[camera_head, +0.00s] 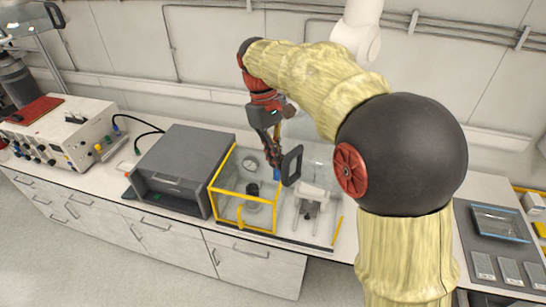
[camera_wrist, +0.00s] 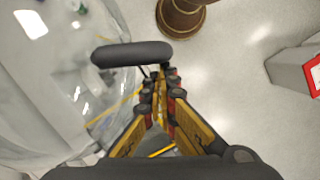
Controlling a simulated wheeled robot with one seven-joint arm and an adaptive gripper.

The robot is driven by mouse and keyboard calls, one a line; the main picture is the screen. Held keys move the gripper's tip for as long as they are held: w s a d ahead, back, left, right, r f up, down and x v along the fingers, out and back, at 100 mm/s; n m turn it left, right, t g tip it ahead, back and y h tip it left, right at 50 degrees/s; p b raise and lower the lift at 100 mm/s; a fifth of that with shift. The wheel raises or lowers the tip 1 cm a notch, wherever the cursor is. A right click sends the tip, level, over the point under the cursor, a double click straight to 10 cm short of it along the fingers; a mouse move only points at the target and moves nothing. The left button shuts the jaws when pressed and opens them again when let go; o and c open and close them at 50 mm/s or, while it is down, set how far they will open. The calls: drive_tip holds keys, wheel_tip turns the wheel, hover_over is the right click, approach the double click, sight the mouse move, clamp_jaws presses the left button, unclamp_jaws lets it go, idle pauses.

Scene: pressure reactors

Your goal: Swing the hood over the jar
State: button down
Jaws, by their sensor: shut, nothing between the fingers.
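The clear hood with yellow edges (camera_head: 213,190) stands on the bench. A dark loop handle (camera_head: 291,165) rises at its right side. Through the clear panels I see a grey metal vessel with a dark top (camera_head: 252,204), probably the jar, and a round gauge behind it. My gripper (camera_head: 277,172) points down just left of the handle. In the wrist view my gripper (camera_wrist: 160,78) is shut with its fingers together, and the handle's dark bar (camera_wrist: 125,54) lies at the fingertips, outside them. I cannot tell whether they touch.
A grey box unit (camera_head: 180,165) stands close on the left, with a white instrument (camera_head: 65,135) beyond it. A white device (camera_head: 312,193) stands behind clear panels on the right. A dark tray (camera_head: 497,235) lies far right. The wall is close behind.

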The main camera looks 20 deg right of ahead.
drive_tip(key=s+d+n+t+h+b, duration=0.1)
drive_tip(key=s+d+n+b, duration=0.15)
drive_tip(key=s+d, duration=1.2)
drive_tip(key=s+d+n+b, duration=0.2)
drive_tip(key=s+d+n, duration=0.2)
drive_tip(key=s+d, duration=1.05)
drive_tip(key=s+d+p, duration=0.2)
drive_tip(key=s+d, duration=0.6)
drive_tip(key=d, duration=0.3)
drive_tip(key=shift+s+d+p, duration=0.2)
drive_tip(key=shift+d+p, duration=0.15)
drive_tip(key=shift+n, duration=0.25)
